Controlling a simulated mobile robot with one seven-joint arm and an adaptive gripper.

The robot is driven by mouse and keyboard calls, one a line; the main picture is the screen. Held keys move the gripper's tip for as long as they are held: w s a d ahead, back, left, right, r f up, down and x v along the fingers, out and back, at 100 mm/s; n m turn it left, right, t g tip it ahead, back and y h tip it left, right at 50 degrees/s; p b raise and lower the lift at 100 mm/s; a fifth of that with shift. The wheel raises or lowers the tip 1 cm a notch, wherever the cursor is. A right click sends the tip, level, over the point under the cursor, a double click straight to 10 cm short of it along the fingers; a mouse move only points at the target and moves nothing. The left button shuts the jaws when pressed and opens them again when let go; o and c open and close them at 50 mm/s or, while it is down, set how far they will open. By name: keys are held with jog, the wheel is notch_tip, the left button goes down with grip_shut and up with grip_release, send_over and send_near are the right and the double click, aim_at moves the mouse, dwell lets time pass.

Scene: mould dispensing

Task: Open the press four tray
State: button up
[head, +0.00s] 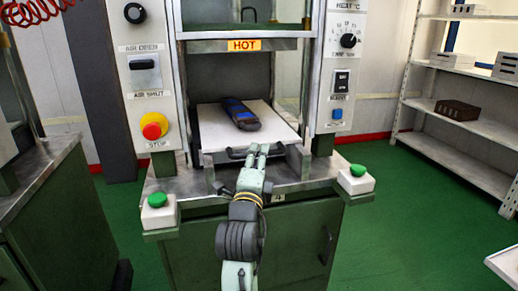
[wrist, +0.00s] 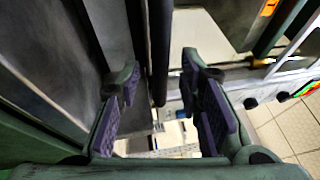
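The press (head: 245,60) marked 4 stands upright in front of me in the head view. Its pale flat tray (head: 208,131) sits in the opening below the HOT label, with a dark block with blue parts (head: 240,114) on top. A dark bar handle (head: 234,153) runs along the tray's front edge. My gripper (head: 262,150) is at the right part of this handle. In the wrist view my gripper (wrist: 160,72) is open, and a dark bar (wrist: 159,45), seemingly the handle, runs between the fingers. I cannot tell whether either finger touches it.
Green buttons on white boxes stand left (head: 157,200) and right (head: 355,170) of the press front. A red and yellow stop button (head: 153,127) is on the left panel. A shelf rack (head: 450,150) stands at right. Green floor is clear between rack and press.

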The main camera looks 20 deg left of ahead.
jog(key=shift+x, duration=1.15)
jog(key=shift+c, duration=0.6)
grip_shut()
